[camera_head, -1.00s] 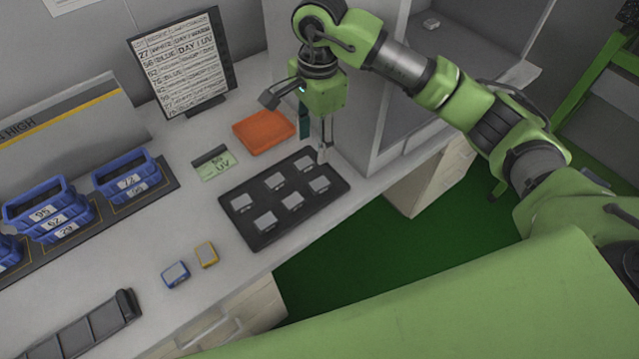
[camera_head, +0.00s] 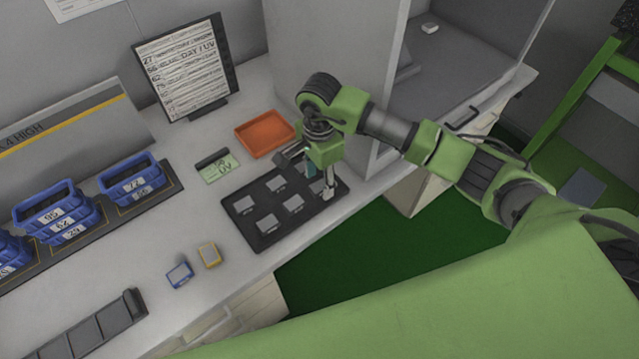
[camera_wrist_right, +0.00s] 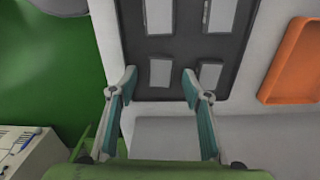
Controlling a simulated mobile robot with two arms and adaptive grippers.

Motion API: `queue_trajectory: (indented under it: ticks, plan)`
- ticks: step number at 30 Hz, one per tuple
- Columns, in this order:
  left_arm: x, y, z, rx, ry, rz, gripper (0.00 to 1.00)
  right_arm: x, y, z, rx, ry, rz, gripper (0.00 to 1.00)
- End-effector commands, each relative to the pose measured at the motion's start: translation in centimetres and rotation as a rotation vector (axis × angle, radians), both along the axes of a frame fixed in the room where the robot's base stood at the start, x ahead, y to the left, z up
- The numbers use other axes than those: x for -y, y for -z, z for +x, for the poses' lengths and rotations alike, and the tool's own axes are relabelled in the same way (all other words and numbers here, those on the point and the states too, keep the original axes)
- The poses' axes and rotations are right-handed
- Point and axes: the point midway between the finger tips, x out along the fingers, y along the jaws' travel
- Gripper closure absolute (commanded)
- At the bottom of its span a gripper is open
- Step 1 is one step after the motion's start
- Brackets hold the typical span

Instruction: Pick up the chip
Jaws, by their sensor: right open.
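Several light grey chips, such as this one (camera_head: 269,223), lie in the dark tray (camera_head: 262,241) on the counter. My right gripper (camera_head: 329,187) is over the tray's right end, pointing down, and partly hides the chips there. In the right wrist view the gripper (camera_wrist_right: 160,83) is open and empty. Its fingertips are at the near edge of the tray, with one chip (camera_wrist_right: 160,73) showing between them and another (camera_wrist_right: 210,74) just beyond the right fingertip. Whether the fingers touch the tray cannot be told. My left gripper is not in view.
An orange tray (camera_head: 266,146) and a green card marked UV (camera_head: 219,169) lie behind the dark tray. A grey cabinet wall (camera_head: 385,120) stands close to my right arm. Blue bins (camera_head: 130,180) are at left; blue and yellow pieces (camera_head: 209,255) lie in front.

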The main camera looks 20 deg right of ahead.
Motion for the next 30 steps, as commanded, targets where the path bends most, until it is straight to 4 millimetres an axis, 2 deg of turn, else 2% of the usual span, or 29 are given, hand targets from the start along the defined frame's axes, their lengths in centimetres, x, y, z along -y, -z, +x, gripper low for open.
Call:
queue_trajectory:
  ticks: [4,11,15,30]
  plan:
    - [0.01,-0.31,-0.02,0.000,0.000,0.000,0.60,0.05,1.32,0.03,0.000,0.002,-0.001,0.56]
    - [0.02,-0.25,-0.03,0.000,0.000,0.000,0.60,0.07,1.51,0.08,0.001,0.001,-0.001,0.56]
    - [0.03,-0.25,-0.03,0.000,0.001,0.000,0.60,0.06,1.49,0.08,0.001,0.001,-0.001,0.89]
    - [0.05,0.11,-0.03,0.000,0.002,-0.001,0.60,0.03,0.90,0.15,0.003,0.001,0.001,0.90]
